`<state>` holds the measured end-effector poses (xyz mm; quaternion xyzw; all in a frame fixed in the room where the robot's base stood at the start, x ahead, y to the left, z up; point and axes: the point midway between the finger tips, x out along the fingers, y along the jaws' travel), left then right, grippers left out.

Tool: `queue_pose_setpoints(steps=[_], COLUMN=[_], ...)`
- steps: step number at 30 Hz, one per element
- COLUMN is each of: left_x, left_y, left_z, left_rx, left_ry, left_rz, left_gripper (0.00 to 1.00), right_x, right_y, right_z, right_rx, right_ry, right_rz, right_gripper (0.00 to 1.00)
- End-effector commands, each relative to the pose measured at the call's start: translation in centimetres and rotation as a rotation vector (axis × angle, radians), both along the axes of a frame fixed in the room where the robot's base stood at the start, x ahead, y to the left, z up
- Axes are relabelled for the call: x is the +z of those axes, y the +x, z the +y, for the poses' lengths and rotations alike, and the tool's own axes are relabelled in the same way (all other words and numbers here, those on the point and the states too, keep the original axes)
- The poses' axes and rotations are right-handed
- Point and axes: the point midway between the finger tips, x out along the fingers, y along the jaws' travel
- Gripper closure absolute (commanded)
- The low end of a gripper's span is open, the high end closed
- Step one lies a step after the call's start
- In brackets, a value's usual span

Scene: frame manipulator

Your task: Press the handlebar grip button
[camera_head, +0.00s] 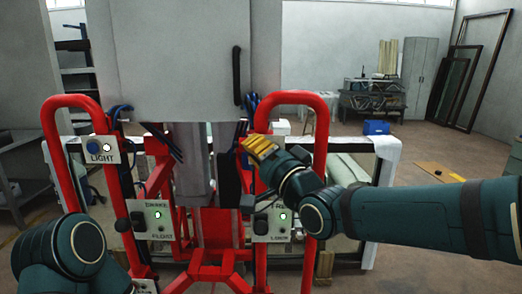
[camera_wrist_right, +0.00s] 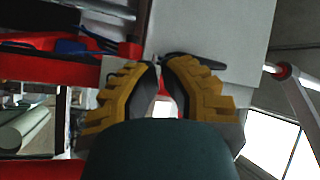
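The red handlebar frame has a right loop (camera_head: 291,98) and a left loop (camera_head: 68,101). My right gripper (camera_head: 258,143) has yellow ribbed fingers and is at the inner left side of the right loop, its tips pointing up and left. In the right wrist view its fingertips (camera_wrist_right: 160,64) are almost together with nothing held between them. No grip button can be made out at the right loop; my gripper and wrist cover part of that area. On the left loop, a LIGHT panel (camera_head: 103,151) carries a blue button (camera_head: 94,146) and a white lamp. My left gripper is out of view.
Lower panels marked FLOAT (camera_head: 152,219) and LOCK (camera_head: 272,226) have black knobs and greenish lamps. A large grey box (camera_head: 180,60) with a black handle (camera_head: 237,75) stands behind the frame. Blue hoses run beside both loops. A grey cabinet (camera_head: 418,72) is far back right.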

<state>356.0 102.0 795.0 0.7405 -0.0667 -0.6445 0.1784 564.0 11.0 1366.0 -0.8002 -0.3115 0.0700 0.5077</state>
Motion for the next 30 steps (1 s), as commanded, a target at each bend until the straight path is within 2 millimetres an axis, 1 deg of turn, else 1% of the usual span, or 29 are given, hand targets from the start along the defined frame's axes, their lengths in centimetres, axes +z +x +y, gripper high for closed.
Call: queue_pose_setpoints(steps=[30], left_x=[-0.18], left_y=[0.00], left_z=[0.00], left_rx=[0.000], left_ry=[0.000], left_rz=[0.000], left_gripper=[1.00], right_x=[0.02], right_y=[0.87], right_z=[-0.02], right_rx=[-0.001], right_ry=[0.001], right_rz=[0.000], right_gripper=[1.00])
